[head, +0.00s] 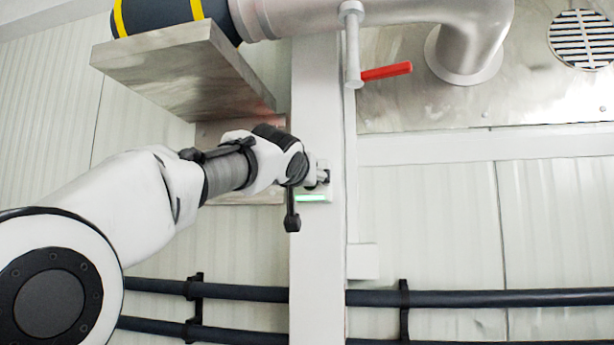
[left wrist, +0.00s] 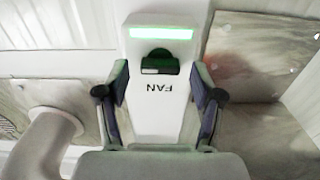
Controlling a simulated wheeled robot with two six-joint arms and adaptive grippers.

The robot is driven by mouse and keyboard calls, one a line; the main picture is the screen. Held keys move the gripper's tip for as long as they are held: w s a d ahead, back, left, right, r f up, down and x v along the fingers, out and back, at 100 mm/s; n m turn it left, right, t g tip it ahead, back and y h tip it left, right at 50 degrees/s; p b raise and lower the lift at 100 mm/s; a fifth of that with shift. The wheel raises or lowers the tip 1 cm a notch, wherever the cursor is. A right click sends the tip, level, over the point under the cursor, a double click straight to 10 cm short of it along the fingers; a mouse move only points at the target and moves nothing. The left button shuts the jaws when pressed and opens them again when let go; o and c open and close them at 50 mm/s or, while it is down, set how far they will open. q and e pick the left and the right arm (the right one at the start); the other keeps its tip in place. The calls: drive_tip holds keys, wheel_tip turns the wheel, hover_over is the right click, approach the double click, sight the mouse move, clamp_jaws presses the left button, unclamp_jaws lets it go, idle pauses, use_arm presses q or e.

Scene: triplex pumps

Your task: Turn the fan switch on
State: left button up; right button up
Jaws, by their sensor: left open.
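The fan switch is a small white plate on a white post, marked FAN, which reads upside down in the left wrist view. It has a dark switch knob (left wrist: 160,62) with a pale front edge and a bright green light bar (left wrist: 161,33). The light bar also shows in the head view (head: 312,198). My left gripper (left wrist: 160,80) is open, with one finger on each side of the knob and gaps between. In the head view my left gripper (head: 321,178) is at the plate and hides most of it. My right gripper is not in view.
A metal bracket plate (head: 185,70) juts out above my left arm. A pipe with a red-handled valve (head: 386,72) is above and right of the switch. Dark horizontal pipes (head: 450,298) run along the wall below.

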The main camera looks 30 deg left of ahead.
use_arm(q)
drive_tip(key=s+d+n+b, duration=0.2)
drive_tip(key=s+n+b, duration=0.3)
drive_tip(key=s+b, duration=0.3)
drive_tip(key=w+r+m+p, duration=0.4)
drive_tip(key=m+p, duration=0.2)
drive_tip(key=m, duration=0.5)
drive_tip(key=w+r+m+p, duration=0.4)
drive_tip(key=r+m+p, duration=0.1)
drive_tip(key=m, duration=0.7)
drive_tip(key=shift+w+a+r+p, duration=0.15)
drive_tip(key=shift+a+r+p, duration=0.1)
drive_tip(key=shift+p, duration=0.25)
drive_tip(key=shift+f, duration=0.1)
